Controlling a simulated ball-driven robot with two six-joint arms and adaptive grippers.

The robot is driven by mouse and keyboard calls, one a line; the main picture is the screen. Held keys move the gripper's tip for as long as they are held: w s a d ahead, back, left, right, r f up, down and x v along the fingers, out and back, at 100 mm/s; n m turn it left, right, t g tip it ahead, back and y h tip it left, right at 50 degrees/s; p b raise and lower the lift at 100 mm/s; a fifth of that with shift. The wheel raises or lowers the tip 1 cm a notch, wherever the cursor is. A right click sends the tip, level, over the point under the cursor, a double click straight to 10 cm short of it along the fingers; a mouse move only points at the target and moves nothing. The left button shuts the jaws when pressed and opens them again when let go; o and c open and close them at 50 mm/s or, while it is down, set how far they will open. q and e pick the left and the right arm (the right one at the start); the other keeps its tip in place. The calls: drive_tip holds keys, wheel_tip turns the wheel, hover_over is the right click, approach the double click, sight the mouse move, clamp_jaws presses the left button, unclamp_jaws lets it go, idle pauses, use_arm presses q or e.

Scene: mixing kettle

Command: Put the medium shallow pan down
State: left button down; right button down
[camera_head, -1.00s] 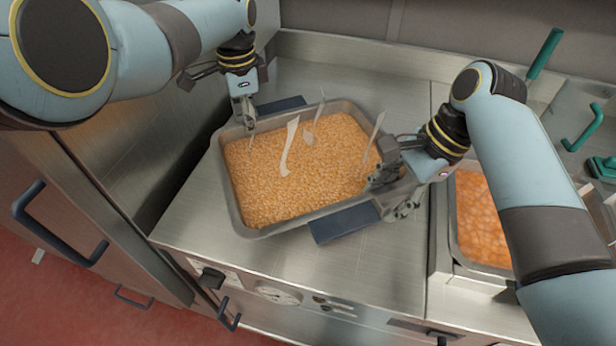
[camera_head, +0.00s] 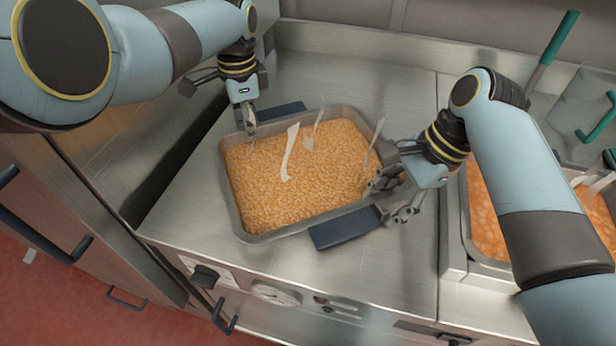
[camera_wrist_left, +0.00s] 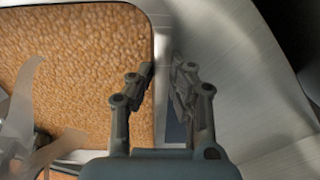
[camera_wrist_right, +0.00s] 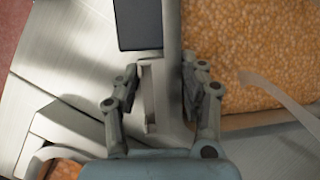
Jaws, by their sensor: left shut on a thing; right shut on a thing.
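The medium shallow pan (camera_head: 290,231) is a grey metal tray full of orange-beige grainy food (camera_head: 320,180). It is over the steel worktop, looks close to level, and I cannot tell whether its bottom touches. My left gripper (camera_head: 250,131) is shut on the pan's far left rim; the rim also shows in the left wrist view between the fingers (camera_wrist_left: 162,85). My right gripper (camera_head: 377,188) is shut on the right rim, which also shows in the right wrist view between its fingers (camera_wrist_right: 172,95). The pan's underside is hidden.
Dark blue flat pieces show at the pan's far side (camera_head: 283,111) and near side (camera_head: 345,229). Pale translucent strips (camera_head: 289,155) stand over the food. Another tray of orange food (camera_head: 487,215) is at the right. Green-handled tools (camera_head: 558,42) stand at the back right.

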use_arm(q)
drive_tip(key=c, duration=1.6)
unclamp_jaws()
drive_tip(key=shift+s+d+f, duration=0.35)
drive_tip(key=shift+s+d, duration=0.1)
drive_tip(key=shift+d, duration=0.05)
use_arm(e)
drive_tip(key=c, duration=1)
unclamp_jaws()
drive_tip(key=shift+w+a+r, duration=0.25)
drive_tip(key=shift+w+a, duration=0.05)
drive_tip(key=shift+w, duration=0.1)
drive_tip(key=shift+c, duration=0.2)
use_arm(q)
drive_tip(key=o, duration=0.3)
drive_tip(key=shift+w+a+r, duration=0.1)
drive_tip(key=shift+w+r, duration=0.05)
use_arm(e)
drive_tip(key=o, duration=0.3)
drive_tip(key=shift+s, duration=0.1)
drive_tip(key=shift+s+d+f, duration=0.1)
drive_tip(key=shift+d+f, duration=0.05)
use_arm(q)
drive_tip(key=shift+w+r, duration=0.15)
